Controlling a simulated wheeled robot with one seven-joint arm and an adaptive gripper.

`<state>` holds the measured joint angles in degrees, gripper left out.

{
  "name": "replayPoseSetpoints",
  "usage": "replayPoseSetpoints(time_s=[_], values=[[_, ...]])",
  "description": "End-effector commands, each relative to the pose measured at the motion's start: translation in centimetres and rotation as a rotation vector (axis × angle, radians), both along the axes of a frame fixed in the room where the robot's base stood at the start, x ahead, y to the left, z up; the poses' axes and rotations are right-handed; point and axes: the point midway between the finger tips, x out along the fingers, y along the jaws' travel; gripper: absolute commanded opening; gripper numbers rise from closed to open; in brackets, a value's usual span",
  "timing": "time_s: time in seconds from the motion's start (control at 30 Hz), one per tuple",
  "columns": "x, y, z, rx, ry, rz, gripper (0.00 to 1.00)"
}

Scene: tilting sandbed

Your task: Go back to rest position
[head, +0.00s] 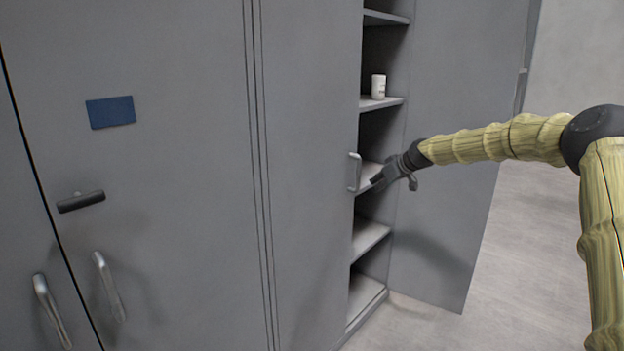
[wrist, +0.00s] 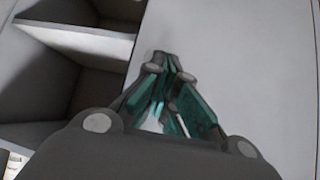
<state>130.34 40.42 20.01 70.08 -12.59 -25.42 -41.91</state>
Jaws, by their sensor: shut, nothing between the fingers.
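My gripper (head: 378,182) is at the end of my yellow-sleeved arm, in front of the open grey cabinet (head: 310,120). In the head view it is close to the silver door handle (head: 354,172), just to its right; I cannot tell whether they touch. In the wrist view my gripper (wrist: 172,85) has its fingers together with nothing between them. Beyond the fingers is a plain grey panel (wrist: 240,60), with cabinet shelves (wrist: 80,40) to the left.
A small white container (head: 378,86) stands on an upper shelf. The right cabinet door (head: 450,150) is swung open behind my arm. More closed grey doors with handles (head: 108,286) are at the left. Clear floor (head: 530,250) lies at the right.

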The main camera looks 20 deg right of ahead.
Motion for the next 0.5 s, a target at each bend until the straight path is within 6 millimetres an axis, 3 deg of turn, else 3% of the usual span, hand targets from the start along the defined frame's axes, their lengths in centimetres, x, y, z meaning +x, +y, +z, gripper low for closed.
replayPoseSetpoints(time_s=[0.13,0.23,0.37,0.5], values=[[-0.1,0.9,-1.0,0.001,0.011,0.001,0.00],[-0.5,3.2,-3.6,0.007,0.038,0.003,0.00],[-1.9,7.6,-8.9,0.015,0.094,0.002,0.00],[-4.5,12.2,-15.1,0.025,0.160,-0.007,0.00]])
